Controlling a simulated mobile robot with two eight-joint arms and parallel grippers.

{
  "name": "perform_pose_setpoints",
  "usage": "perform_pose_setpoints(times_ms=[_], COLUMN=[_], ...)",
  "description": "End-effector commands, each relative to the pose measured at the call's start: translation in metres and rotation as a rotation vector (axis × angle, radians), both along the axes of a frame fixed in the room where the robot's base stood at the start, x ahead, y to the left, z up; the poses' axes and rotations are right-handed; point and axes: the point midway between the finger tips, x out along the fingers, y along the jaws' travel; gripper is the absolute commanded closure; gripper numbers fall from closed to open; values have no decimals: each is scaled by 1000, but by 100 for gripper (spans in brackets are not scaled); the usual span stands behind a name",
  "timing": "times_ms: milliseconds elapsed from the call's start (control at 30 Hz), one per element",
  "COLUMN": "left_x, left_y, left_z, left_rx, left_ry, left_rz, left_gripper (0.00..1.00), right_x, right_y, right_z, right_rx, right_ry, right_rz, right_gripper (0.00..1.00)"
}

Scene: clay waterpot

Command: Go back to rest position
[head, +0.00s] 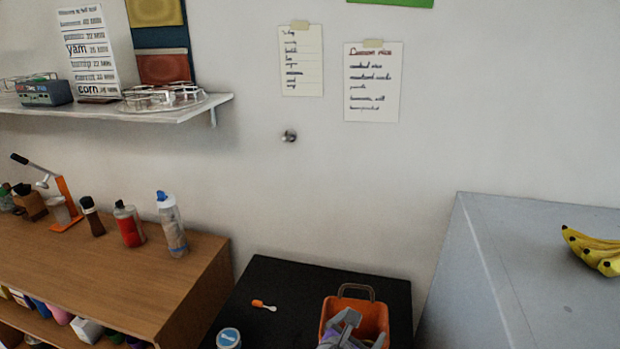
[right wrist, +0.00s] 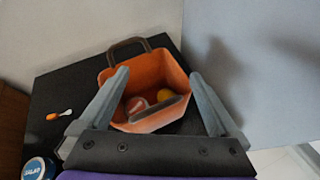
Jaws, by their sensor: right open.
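My right gripper (head: 350,328) shows at the bottom of the head view, over the front of an orange basket (head: 373,310) with a dark handle. In the right wrist view, my right gripper (right wrist: 159,76) is open, its two grey fingers apart with nothing between the tips. The orange basket (right wrist: 112,76) lies beyond and between the fingers there. It holds a red-and-white round item (right wrist: 137,104) and a yellow item (right wrist: 165,95). I cannot tell whether a finger touches the basket. My left gripper is not in view.
The basket stands on a black table (head: 290,285) with an orange-and-white small item (head: 263,305) and a blue-lidded jar (head: 228,338). A wooden cabinet (head: 130,285) with bottles is left. A grey surface (head: 520,260) with bananas (head: 595,251) is right. A shelf (head: 190,110) hangs upper left.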

Motion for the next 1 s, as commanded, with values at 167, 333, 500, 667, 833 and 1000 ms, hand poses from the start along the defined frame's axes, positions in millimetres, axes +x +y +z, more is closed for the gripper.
perform_pose_setpoints(times_ms=[167, 333, 500, 667, 833, 1000], left_x=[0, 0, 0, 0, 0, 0], left_y=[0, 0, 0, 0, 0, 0], left_z=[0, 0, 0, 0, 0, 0], left_rx=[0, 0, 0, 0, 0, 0], left_ry=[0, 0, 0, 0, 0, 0], left_rz=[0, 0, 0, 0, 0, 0], left_gripper=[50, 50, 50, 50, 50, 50], right_x=[-60, -125, -166, -180, -181, -181], right_y=[-52, -67, -60, -52, -50, -50], right_z=[-30, -58, -71, -75, -75, -75], right_rx=[582, 1192, 1615, 1796, 1831, 1829], right_ry=[-100, -264, -411, -479, -492, -491], right_rz=[-404, -951, -1427, -1666, -1715, -1711], right_gripper=[3, 3, 3, 3, 3, 3])
